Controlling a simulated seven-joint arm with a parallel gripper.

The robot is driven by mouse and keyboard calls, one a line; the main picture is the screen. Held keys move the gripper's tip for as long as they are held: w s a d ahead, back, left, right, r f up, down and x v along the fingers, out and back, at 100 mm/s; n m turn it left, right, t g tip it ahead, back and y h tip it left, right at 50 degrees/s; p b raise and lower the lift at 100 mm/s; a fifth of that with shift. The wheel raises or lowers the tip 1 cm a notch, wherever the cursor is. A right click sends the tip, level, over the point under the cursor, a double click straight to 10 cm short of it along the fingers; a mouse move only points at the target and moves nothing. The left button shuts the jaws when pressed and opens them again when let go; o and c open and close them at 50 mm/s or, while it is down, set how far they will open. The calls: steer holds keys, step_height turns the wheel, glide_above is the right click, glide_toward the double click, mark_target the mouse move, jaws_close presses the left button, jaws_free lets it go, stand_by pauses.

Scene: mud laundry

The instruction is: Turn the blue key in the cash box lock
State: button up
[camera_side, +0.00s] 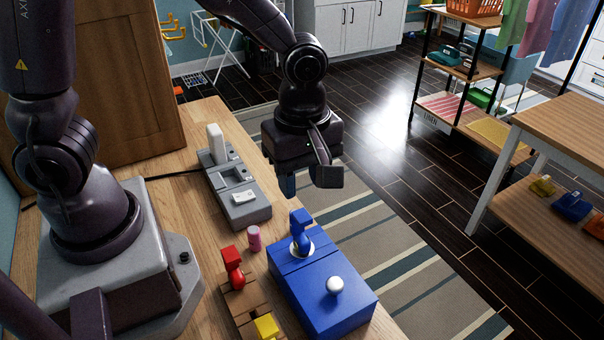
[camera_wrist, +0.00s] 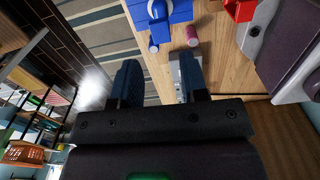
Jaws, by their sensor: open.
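The blue cash box (camera_side: 322,294) sits on the wooden worktop, with a white knob (camera_side: 335,286) on its lid. The blue key (camera_side: 301,228) stands upright in the round white lock (camera_side: 302,249) at the box's far end. In the wrist view, part of the box (camera_wrist: 181,12) and the key (camera_wrist: 157,12) show at the top edge. My gripper (camera_side: 307,188) is open and empty, above and beyond the box, apart from the key. In the wrist view its two dark blue fingers (camera_wrist: 160,78) stand apart with nothing between them.
A grey device (camera_side: 236,190) with a white upright handle stands behind the box. A pink cylinder (camera_side: 254,238) stands left of the key. A wooden block (camera_side: 240,303) with a red key (camera_side: 233,267) and a yellow piece (camera_side: 266,327) lies left of the box.

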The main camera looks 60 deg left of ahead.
mark_target(302, 215)
steer(key=shift+f, duration=4)
steer(key=shift+c, duration=0.2)
steer(key=c, duration=0.7)
steer(key=shift+m, duration=1)
